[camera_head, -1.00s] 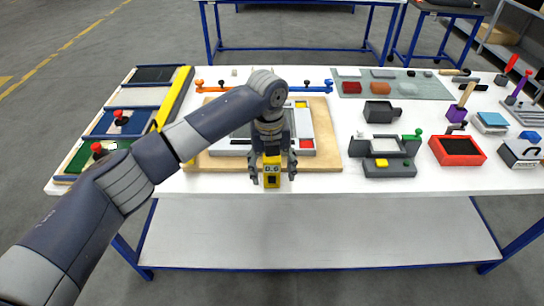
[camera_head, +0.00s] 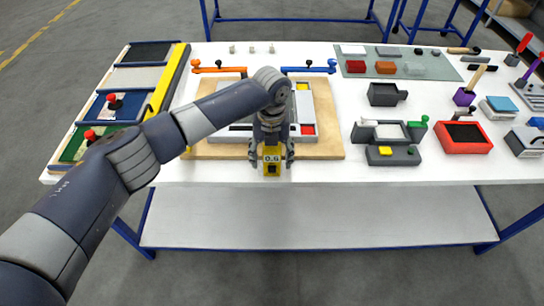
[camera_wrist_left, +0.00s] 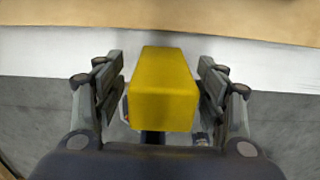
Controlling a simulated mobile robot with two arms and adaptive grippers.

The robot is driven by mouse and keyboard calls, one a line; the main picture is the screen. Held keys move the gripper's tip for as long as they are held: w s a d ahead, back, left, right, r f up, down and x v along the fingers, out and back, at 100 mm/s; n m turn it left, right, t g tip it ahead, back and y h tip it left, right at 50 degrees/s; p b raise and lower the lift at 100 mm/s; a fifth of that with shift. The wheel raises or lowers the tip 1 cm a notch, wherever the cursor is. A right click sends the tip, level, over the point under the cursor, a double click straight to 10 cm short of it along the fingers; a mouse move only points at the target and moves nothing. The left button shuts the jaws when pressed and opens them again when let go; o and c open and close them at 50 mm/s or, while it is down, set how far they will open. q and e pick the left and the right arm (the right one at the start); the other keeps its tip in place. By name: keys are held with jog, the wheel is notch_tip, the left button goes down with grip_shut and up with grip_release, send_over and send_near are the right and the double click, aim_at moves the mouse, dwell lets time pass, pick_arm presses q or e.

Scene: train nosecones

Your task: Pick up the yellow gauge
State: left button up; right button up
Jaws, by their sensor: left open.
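The yellow gauge (camera_head: 272,159) is a small block marked "0.6" with a dark square on its front, near the table's front edge. My left gripper (camera_head: 273,152) is open and points down, with a finger on each side of the gauge. In the left wrist view the gauge (camera_wrist_left: 163,90) sits between the two open fingers (camera_wrist_left: 162,95), with narrow gaps beside it. What lies under the gauge is hidden. My right gripper is not in view.
Behind the gauge is a wooden board (camera_head: 215,150) with a grey frame. A dark grey fixture (camera_head: 391,155) and a red tray (camera_head: 463,138) stand at right. The white table (camera_head: 330,172) is clear along its front edge.

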aim_at(272, 163)
pick_arm(q)
notch_tip(272, 163, down, 2)
jog(key=shift+d+f+p, duration=0.1)
jog(key=shift+f+p, duration=0.1)
jog(key=shift+p, duration=0.1)
jog(key=shift+f, duration=0.5)
jog(key=c, duration=1.3)
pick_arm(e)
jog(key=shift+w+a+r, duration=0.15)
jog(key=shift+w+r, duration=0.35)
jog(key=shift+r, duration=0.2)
pick_arm(q)
jog(key=shift+w, duration=0.1)
